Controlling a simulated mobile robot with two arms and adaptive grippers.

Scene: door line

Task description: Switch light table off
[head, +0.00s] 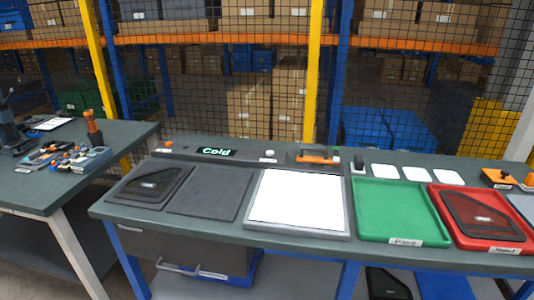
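The light table (299,203) is a bright white panel in a grey frame, lying in the middle of the dark bench. Its face looks evenly white, as if lit. A dark strip behind it carries a display (216,152) reading "Cold" in green. A small white knob or button (270,153) sits on that strip with a white label below it; I cannot read the label. A small orange button (168,145) sits near the strip's left end. Neither of my grippers shows in the head view.
A grey mat (209,192) and a tray with a dark panel (150,184) lie left. A green "Pass" tray (399,208) and a red tray (442,216) holding a dark panel lie right. An orange-handled tool (318,156) lies behind the light table. A mesh fence stands behind the bench.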

